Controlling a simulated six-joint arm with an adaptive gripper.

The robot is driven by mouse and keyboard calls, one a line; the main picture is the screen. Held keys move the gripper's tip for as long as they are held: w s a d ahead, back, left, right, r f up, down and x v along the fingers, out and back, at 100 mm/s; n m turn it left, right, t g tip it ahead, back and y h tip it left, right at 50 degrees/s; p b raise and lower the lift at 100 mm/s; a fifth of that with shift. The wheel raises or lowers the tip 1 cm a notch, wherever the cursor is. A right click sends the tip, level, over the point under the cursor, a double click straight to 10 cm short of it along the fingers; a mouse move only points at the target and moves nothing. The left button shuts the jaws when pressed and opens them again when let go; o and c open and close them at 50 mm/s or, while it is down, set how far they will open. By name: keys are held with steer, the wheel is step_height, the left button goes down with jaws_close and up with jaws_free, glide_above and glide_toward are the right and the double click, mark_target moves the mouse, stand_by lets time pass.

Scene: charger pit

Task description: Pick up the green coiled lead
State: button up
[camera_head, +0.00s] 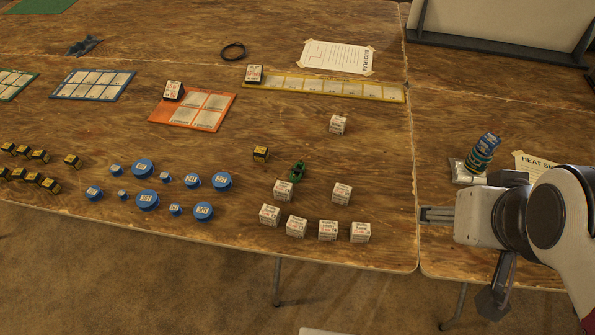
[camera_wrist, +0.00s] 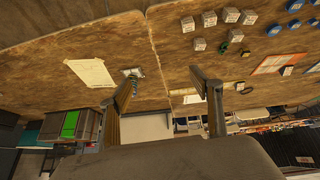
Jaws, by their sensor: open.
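The green coiled lead (camera_head: 297,171) lies on the wooden table among white cubes, right of the blue round pieces. It also shows small and dark green near the top right of the wrist view (camera_wrist: 236,36). My gripper (camera_head: 436,215) is at the right of the head view, near the table's front edge and well to the right of the lead. In the wrist view my gripper (camera_wrist: 168,84) has its two fingers wide apart with nothing between them.
White cubes (camera_head: 327,230) stand in front of and beside the lead, with a black-and-yellow cube (camera_head: 260,153) behind left. Blue round pieces (camera_head: 147,199) lie farther left. Bare table lies between the cubes and my gripper.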

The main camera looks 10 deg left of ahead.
steer(key=w+d+r+n+t+h, duration=0.1)
steer(key=w+d+t, duration=0.1)
steer(key=w, duration=0.8)
steer(key=w+d+r+n+t, duration=0.1)
steer(key=w+r+n, duration=0.1)
steer(key=w, duration=0.9)
steer(key=w+a+f+n+t+y, duration=0.1)
steer(key=w+a+f+n+y, duration=0.2)
steer(key=w, duration=0.5)
steer(key=w+a+f+n+t, duration=0.1)
steer(key=w+a+f+n, duration=0.2)
steer(key=w, duration=0.5)
steer(key=w+a+f+n+g+y, duration=0.1)
steer(key=w+a+f+n+y, duration=0.15)
steer(key=a+f, duration=0.45)
steer(key=w+a+f+n+g+y, duration=0.15)
steer(key=a+f+y, duration=0.25)
steer(key=f, duration=0.5)
steer(key=s+a+f+n+g+y, duration=0.1)
steer(key=s+a+f+g, duration=0.1)
steer(key=s+f, duration=0.1)
steer(key=s+a+f+g+y, duration=0.1)
steer(key=s+a+f+g, duration=0.1)
steer(key=f, duration=0.3)
steer(key=s+a+f+n+g+y, duration=0.1)
steer(key=s+a+f+g+y, duration=0.1)
steer(key=s+a+f, duration=0.1)
steer(key=shift+s+a+f+n, duration=0.1)
steer(key=shift+s+f+n, duration=0.2)
steer(key=shift+s+f, duration=0.5)
